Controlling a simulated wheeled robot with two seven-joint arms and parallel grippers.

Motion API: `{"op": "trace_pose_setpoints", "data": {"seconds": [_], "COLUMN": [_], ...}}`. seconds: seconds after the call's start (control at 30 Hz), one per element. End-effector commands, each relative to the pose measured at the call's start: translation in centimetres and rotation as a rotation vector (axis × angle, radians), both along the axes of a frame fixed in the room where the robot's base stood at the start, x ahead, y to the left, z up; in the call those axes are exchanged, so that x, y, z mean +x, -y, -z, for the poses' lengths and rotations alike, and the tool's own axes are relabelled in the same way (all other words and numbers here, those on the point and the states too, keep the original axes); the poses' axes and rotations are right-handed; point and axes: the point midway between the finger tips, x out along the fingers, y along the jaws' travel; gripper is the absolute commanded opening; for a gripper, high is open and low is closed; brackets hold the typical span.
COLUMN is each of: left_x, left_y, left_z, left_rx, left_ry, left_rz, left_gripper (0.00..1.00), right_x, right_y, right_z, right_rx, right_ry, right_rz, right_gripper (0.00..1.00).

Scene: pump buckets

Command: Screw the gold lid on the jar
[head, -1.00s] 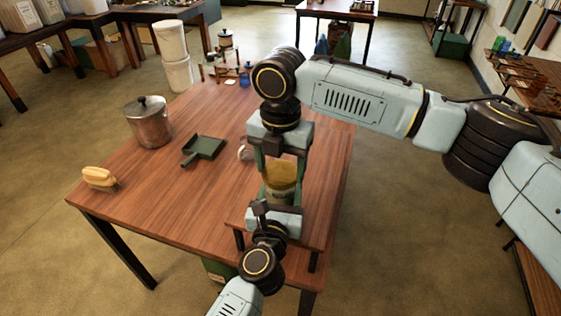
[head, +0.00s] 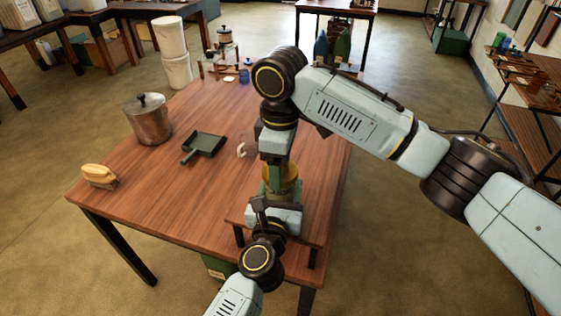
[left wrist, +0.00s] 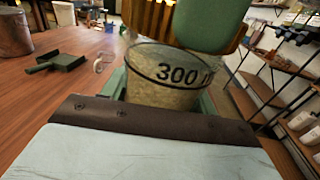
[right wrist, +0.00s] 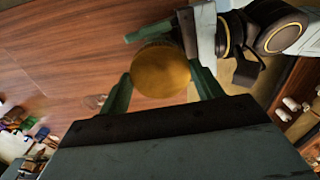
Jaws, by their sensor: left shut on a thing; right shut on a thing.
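The jar (left wrist: 165,85) is clear, marked "300", and filled with pale contents. It stands upright between the green fingers of my left gripper (left wrist: 163,97), which is shut on it from the side. The ribbed gold lid (right wrist: 160,70) sits at the jar's mouth; whether its threads are engaged cannot be told. My right gripper (right wrist: 160,85) comes from above and is shut on the lid, a green finger on each side. In the head view the gold lid (head: 284,177) shows partly behind my right gripper, and the jar is mostly hidden.
On the wooden table (head: 150,205) are a metal pot (head: 149,122), a green dustpan (head: 205,146), a brush (head: 99,176) and a small clear item (head: 242,149). White buckets (head: 171,52) stand beyond.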

Motion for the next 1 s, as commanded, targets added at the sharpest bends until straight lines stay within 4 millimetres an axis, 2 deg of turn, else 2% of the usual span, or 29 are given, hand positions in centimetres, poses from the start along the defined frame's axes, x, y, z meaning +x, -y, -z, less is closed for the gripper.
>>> {"op": "trace_pose_setpoints", "data": {"seconds": [0.5,1.0], "left_x": [-0.01,-0.01], "left_y": [-0.02,-0.04], "left_z": [0.06,0.09], "left_rx": [0.001,0.001], "left_ry": [-0.001,-0.002], "left_rz": [-0.001,-0.001], "left_gripper": [0.0,0.0], "right_x": [-0.18,-0.04], "right_y": [-0.24,-0.25], "right_z": [0.0,-0.01], "right_rx": [0.004,0.002], "right_ry": [-0.004,-0.002], "right_rz": [1.106,2.094], "right_gripper": [0.44,0.44]}}
